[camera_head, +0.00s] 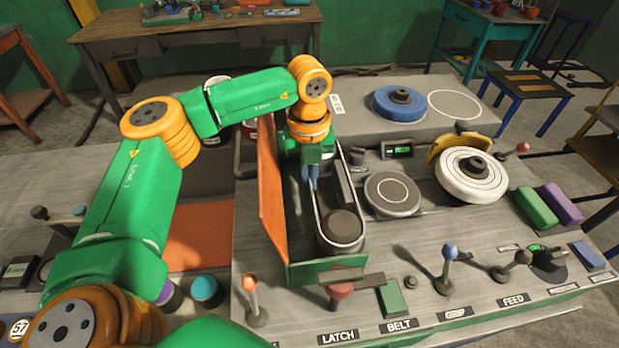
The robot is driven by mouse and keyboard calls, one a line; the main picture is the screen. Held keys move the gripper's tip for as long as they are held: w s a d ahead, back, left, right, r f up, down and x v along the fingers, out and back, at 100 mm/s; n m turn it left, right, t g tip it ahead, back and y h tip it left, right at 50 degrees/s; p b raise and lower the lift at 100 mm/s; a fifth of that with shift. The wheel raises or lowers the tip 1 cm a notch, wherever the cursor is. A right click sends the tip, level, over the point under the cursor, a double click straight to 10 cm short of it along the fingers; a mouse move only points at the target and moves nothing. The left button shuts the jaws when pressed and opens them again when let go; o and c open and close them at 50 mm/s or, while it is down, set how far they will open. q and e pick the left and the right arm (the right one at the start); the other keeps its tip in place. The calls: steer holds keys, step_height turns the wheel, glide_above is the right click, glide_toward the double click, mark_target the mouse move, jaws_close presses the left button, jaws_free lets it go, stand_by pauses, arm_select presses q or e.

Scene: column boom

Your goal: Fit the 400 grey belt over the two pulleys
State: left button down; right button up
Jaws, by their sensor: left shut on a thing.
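The grey belt (361,218) is a thin pale loop in the bay at the middle of the bench. Its near end runs around the dark near pulley (340,224); I cannot tell whether it sits in the groove. Its sides run back toward my left gripper (309,178), which comes down from above at the far end of the bay. The blue fingertips are shut on the belt at its left side. The far pulley is hidden behind my gripper and wrist. My right gripper is out of view.
An orange guard panel (270,190) stands upright along the bay's left side, and a green wall (325,271) closes its front. A red-knobbed latch handle (341,290) is in front. Right of the bay are a round grey plate (391,193) and a white wheel (471,176).

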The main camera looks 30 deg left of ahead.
arm_select(q)
steer(key=c, duration=0.5)
jaws_free()
steer(key=shift+c, duration=0.2)
steer(key=shift+r, duration=0.1)
step_height(320, 180, up, 8)
steer(key=p, duration=0.6)
steer(key=shift+f, duration=0.35)
